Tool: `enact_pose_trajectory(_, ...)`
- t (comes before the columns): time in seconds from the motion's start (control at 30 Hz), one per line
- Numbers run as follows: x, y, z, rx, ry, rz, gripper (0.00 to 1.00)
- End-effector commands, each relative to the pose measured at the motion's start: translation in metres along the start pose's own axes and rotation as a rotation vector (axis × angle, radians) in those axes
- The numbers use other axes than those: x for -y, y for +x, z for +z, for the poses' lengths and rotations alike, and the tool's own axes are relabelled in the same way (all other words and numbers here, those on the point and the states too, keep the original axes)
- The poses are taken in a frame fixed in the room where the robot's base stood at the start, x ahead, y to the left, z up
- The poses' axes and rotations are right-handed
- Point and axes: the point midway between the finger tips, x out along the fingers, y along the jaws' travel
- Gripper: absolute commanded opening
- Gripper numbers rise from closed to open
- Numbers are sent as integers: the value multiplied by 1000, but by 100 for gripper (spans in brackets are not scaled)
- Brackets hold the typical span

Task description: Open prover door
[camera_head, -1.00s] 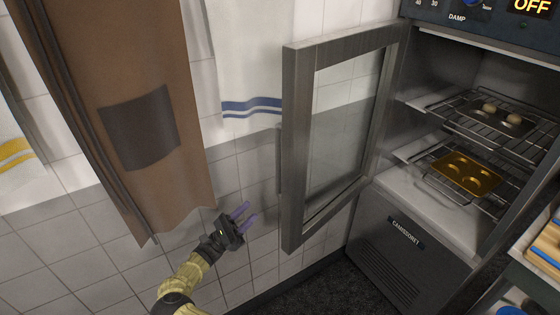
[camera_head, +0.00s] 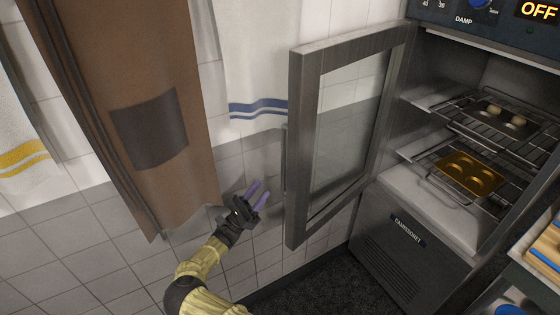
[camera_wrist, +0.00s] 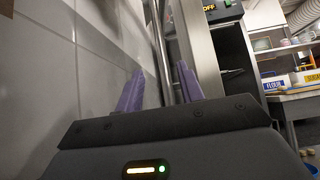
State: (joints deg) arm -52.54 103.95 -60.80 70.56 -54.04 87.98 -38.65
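The prover (camera_head: 405,235) stands at the right with its glass door (camera_head: 345,130) swung wide open to the left. The door has a grey metal frame, and a vertical handle (camera_head: 285,160) shows along its outer left side. My gripper (camera_head: 257,193) is to the left of the door's lower part, apart from it in the head view.
A brown apron (camera_head: 150,120) and white towels (camera_head: 250,60) hang on the tiled wall behind my arm. Inside the prover, wire racks hold a dark tray (camera_head: 490,117) and a golden mould tray (camera_head: 468,174). A counter (camera_head: 535,265) stands at the lower right.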

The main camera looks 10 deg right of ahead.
Motion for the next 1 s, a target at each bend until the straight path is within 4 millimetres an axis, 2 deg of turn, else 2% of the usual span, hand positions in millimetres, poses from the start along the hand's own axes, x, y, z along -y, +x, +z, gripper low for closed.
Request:
enact_pose_trajectory(0.03, 0, 13, 2, 0, -2, -2, 38)
enact_pose_trajectory(0.1, 1, 25, 2, 0, -2, -3, 38)
enact_pose_trajectory(0.53, 1, 97, 2, 0, -1, -2, 38)
enact_pose_trajectory(0.7, 1, 110, 0, -1, -1, -1, 38)
enact_pose_trajectory(1.0, 0, 111, -1, -1, 0, -1, 36)
